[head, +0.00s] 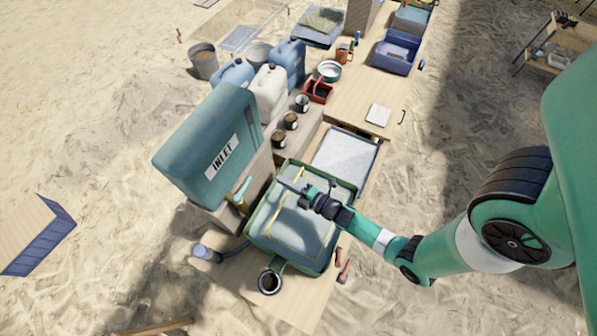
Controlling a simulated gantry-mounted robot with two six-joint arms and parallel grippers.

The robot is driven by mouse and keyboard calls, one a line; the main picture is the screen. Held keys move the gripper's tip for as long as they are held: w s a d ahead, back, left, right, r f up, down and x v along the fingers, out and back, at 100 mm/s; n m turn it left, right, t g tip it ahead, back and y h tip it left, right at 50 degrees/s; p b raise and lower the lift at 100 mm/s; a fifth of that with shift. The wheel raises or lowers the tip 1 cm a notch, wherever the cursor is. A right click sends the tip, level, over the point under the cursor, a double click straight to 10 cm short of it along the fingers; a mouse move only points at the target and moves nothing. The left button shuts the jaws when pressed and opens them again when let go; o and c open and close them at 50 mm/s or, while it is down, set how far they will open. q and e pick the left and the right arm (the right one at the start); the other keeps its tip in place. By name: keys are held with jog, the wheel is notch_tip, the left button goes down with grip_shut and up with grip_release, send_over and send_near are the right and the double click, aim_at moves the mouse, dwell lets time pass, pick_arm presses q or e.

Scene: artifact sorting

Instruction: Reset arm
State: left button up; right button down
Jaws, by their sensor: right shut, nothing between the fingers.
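My right gripper (284,187) shows in the head view at the end of my green right arm, which comes in from the right. Its fingers are together and hold nothing. It hangs over a green-rimmed tray (257,233) with a pale, watery-looking inside, near the tray's middle. I cannot tell how high above the tray it is. The gripper and wrist hide a part of the tray. My left gripper does not show.
A large teal INLET tank (200,150) stands left of the tray. A dark cup (269,282) sits at the near table edge. Behind are a white-surfaced tray (345,158), a red basket (319,92), jerrycans (268,90) and a blue bin (397,52). Sand surrounds the tables.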

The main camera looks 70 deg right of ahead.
pick_arm(q)
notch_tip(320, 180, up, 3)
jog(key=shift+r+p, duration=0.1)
jog(key=shift+p, duration=0.6)
pick_arm(e)
jog(key=s+d, duration=0.1)
jog(key=s, duration=0.1)
jog(key=s+d+r, duration=0.1)
jog(key=s+d, duration=0.1)
jog(key=shift+w+a, duration=0.1)
jog(key=shift+a, duration=0.05)
